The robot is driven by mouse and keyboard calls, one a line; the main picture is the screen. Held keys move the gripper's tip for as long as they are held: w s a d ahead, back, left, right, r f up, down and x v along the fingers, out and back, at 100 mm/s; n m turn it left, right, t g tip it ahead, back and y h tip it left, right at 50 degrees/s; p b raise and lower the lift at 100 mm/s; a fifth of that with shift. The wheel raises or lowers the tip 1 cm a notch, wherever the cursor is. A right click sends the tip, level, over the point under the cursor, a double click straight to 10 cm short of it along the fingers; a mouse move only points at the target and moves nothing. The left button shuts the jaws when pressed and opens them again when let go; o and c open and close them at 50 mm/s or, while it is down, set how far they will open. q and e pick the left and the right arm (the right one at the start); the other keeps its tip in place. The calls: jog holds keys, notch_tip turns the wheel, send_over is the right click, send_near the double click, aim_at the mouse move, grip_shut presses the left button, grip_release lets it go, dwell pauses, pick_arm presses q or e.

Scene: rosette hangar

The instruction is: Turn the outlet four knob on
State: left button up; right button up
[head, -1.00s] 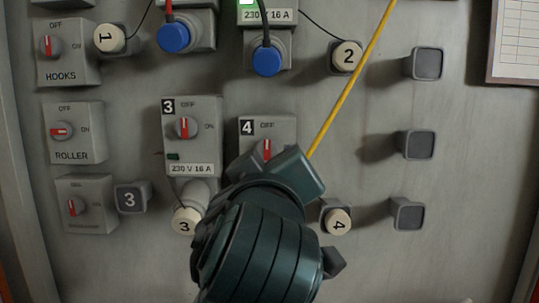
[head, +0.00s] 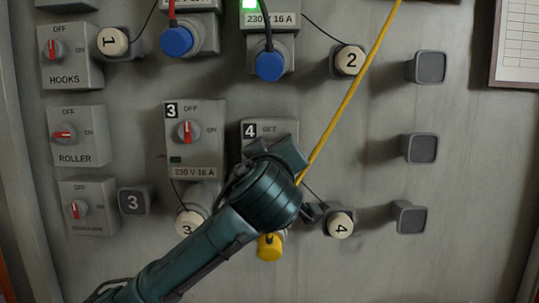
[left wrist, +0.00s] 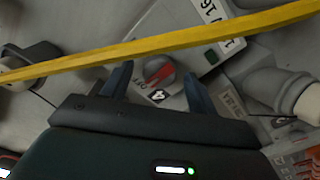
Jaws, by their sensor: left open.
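The outlet four box (head: 257,129) is low in the middle of the panel in the head view, marked 4 and OFF. My left gripper (head: 277,160) covers its knob there. In the left wrist view the grey outlet four knob (left wrist: 160,72), with a red bar, lies between the two open fingers of my left gripper (left wrist: 158,72). I see gaps on both sides. The red bar appears to lie along the box's length, toward the OFF end. A yellow plug (head: 270,247) is below outlet four. My right gripper is not in view.
A yellow cable (head: 345,105) slants down to my left gripper and crosses the left wrist view (left wrist: 160,45) close by. The outlet three box (head: 208,118) is just left. Round cap 4 (head: 340,224) hangs lower right. Blue plugs (head: 270,64) are above.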

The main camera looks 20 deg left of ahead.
pick_arm(q)
jog(key=shift+c, duration=0.5)
jog(key=c, duration=0.9)
